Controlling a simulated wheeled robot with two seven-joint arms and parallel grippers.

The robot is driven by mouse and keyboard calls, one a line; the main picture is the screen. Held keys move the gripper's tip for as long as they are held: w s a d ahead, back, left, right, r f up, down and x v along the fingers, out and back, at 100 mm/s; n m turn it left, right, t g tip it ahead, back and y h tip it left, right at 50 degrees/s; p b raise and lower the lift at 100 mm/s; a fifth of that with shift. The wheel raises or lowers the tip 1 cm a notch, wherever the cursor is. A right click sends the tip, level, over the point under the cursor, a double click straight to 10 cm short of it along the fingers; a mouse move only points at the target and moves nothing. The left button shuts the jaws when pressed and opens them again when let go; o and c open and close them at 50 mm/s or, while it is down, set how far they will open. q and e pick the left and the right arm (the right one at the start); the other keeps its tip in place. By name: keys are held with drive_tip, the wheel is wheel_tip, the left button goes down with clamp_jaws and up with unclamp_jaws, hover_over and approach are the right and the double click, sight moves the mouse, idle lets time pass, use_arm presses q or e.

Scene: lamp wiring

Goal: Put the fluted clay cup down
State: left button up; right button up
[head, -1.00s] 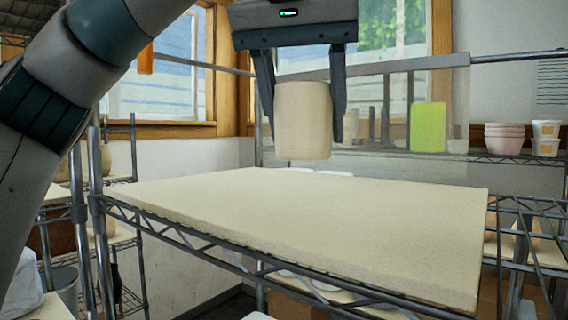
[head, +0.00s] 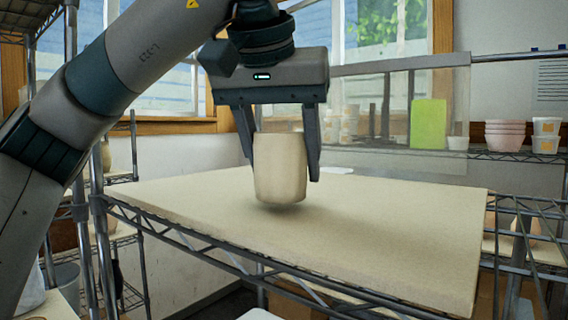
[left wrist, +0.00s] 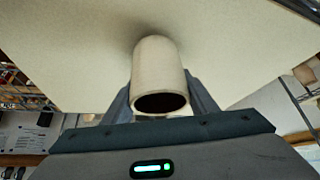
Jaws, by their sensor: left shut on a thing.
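The clay cup (head: 280,168) is pale beige and cylindrical, and it is upright in the head view. My left gripper (head: 281,172) comes down from above and is shut on the cup, one finger on each side. The cup's base is at or just above the beige board (head: 400,225), with a dark shadow under it; I cannot tell whether it touches. In the left wrist view the cup (left wrist: 160,70) shows its dark open mouth between the fingers. My right gripper is not in view.
The board lies on a wire shelf rack (head: 190,240) and is clear around the cup. Behind it stand a lime-green panel (head: 428,124), stacked pink bowls (head: 505,135) and white cups (head: 546,135) on a back shelf. A metal post (head: 100,220) rises at the left.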

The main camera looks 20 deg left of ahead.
use_arm(q)
drive_tip(key=shift+f, duration=0.45)
drive_tip(key=shift+f, duration=0.1)
drive_tip(key=o, duration=1.3)
drive_tip(key=shift+f, duration=0.1)
drive_tip(key=shift+c, duration=0.2)
drive_tip(key=shift+v, duration=0.75)
drive_tip(key=v, duration=1)
drive_tip(key=shift+r, duration=0.45)
drive_tip(key=shift+s, duration=0.1)
